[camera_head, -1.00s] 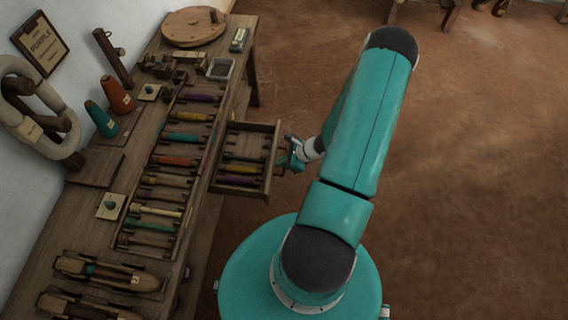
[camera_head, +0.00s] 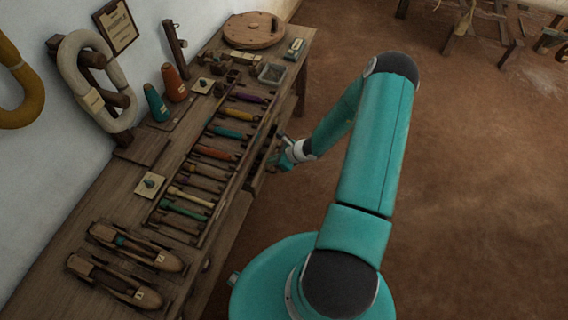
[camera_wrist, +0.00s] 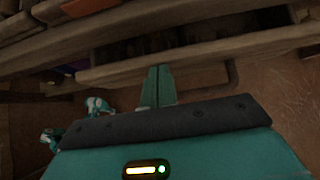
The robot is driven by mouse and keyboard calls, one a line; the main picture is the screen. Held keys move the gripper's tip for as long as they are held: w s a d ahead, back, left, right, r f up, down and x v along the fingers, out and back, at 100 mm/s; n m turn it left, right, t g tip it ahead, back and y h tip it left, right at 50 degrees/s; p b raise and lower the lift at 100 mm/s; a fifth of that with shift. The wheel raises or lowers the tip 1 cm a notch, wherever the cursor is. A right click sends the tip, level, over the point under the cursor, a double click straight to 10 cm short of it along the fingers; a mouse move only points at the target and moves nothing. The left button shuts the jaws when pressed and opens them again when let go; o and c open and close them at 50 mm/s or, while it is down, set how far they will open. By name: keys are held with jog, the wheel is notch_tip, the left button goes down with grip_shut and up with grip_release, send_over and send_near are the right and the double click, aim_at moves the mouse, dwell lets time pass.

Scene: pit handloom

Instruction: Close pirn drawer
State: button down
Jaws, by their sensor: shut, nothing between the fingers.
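The pirn drawer (camera_head: 262,168) shows in the head view as a narrow strip along the bench's right side, partly hidden by my gripper. In the wrist view the wooden drawer front (camera_wrist: 205,53) runs across the upper part, with a dark gap (camera_wrist: 190,27) between it and the bench edge, so the drawer stands slightly open. My gripper (camera_head: 285,153) is at the outer side of the drawer front. Its shut teal fingers (camera_wrist: 158,82) point at the front in the wrist view and hold nothing. I cannot tell whether they touch it.
The wooden bench (camera_head: 110,215) holds a rack of coloured pirns (camera_head: 213,153), two shuttles (camera_head: 135,245), thread cones (camera_head: 157,103) and a round wooden disc (camera_head: 253,30). The brown floor (camera_head: 470,190) to the right is open.

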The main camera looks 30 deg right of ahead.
jog(key=shift+w+a, duration=0.25)
jog(key=shift+w, duration=0.1)
